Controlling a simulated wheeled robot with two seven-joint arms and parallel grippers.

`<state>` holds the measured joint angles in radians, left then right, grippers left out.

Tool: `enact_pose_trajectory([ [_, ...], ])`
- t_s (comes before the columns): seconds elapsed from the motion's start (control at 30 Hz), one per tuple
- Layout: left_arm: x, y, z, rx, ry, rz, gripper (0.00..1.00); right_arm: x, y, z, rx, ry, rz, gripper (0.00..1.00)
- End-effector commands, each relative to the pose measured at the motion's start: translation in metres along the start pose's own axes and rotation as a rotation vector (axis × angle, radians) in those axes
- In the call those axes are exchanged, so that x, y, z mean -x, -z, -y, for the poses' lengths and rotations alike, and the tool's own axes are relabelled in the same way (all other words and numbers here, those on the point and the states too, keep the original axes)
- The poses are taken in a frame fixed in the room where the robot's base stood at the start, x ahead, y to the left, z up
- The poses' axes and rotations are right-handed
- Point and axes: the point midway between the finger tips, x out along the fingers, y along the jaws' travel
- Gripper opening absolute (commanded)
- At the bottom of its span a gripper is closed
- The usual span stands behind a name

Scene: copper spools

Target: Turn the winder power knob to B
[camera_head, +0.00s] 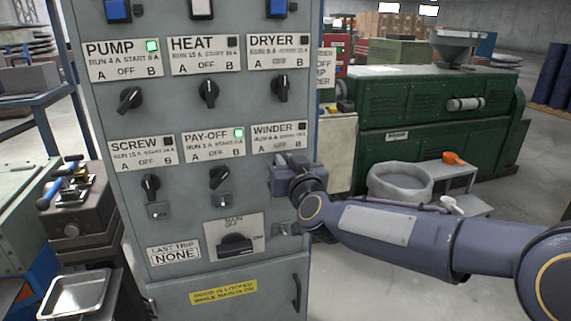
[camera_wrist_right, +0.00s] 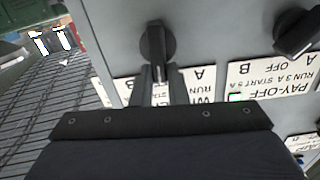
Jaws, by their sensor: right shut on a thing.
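The grey control cabinet (camera_head: 235,125) faces me in the head view. Its WINDER label (camera_head: 277,138) has a dark lamp. The WINDER knob is hidden behind my right gripper (camera_head: 284,177) in the head view. The right wrist view is upside down and shows the black WINDER knob (camera_wrist_right: 157,43) at the tips of my right gripper (camera_wrist_right: 161,72), its bar close to upright, in line with OFF. The two fingers are shut on the knob, one on each side. My left gripper is not in view.
The PAY-OFF knob (camera_head: 219,177) is beside my gripper, tilted towards B, its lamp green. The PUMP knob (camera_head: 130,100) is also tilted, with a green lamp. The main switch (camera_head: 235,245) is below. A green machine (camera_head: 430,120) stands behind my right arm.

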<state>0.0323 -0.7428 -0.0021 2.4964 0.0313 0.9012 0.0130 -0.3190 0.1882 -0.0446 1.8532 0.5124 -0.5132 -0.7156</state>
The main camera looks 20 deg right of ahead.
Motion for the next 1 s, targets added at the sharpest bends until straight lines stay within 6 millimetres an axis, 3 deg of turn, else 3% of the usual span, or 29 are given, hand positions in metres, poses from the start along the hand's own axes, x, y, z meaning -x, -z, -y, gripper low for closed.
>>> enact_pose_trajectory([
  [0.6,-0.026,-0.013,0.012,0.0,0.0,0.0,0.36,0.0,-0.005,-0.012,-0.489,0.0,-0.001,0.0],
  [1.0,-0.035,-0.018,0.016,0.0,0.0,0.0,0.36,0.0,-0.007,-0.016,-0.688,-0.001,0.001,0.0],
])
